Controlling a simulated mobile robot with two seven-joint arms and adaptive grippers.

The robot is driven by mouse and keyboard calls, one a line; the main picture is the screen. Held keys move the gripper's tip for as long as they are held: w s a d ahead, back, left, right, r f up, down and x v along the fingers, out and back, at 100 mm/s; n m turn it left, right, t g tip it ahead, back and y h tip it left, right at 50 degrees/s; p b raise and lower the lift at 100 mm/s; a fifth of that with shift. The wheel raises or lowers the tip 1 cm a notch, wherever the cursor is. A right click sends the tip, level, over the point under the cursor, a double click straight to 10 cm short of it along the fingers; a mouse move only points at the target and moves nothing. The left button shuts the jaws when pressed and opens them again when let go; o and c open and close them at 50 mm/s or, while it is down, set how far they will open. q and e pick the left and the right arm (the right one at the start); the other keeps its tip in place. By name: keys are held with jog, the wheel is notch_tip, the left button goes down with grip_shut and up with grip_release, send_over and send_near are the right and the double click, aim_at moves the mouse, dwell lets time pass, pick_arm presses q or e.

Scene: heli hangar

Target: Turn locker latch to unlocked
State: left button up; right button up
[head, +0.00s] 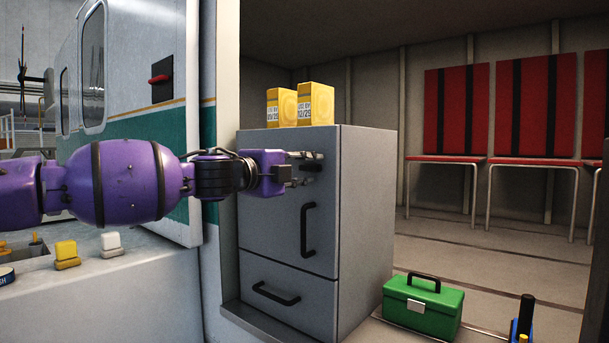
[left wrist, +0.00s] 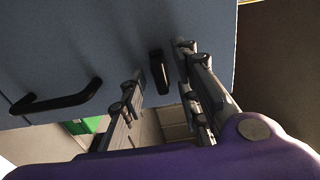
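The grey locker (head: 275,210) stands in the middle of the head view. Its small black latch (head: 313,168) is near the top of the upper door, above the vertical black handle (head: 308,230). In the left wrist view the latch (left wrist: 160,73) is a short dark bar. My left gripper (head: 308,169) reaches in from the left at latch height. It is open, with one finger on each side of the latch in the left wrist view (left wrist: 163,68). I cannot tell whether either finger touches the latch. The right gripper is not in view.
Two yellow boxes (head: 316,104) stand on top of the locker. A lower drawer has its own black handle (head: 276,294). A green toolbox (head: 423,305) sits on the floor to the right. Red seats (head: 455,115) line the back wall.

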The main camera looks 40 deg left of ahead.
pick_arm(q)
jog(key=shift+c, duration=0.5)
grip_shut()
jog(key=shift+m, duration=0.4)
jog(key=m, duration=0.2)
jog(key=shift+m, duration=0.4)
jog(key=m, duration=0.3)
jog(key=shift+m, duration=0.3)
jog(key=m, duration=0.5)
jog(key=shift+m, duration=0.3)
jog(key=m, duration=0.5)
jog(key=shift+m, duration=0.3)
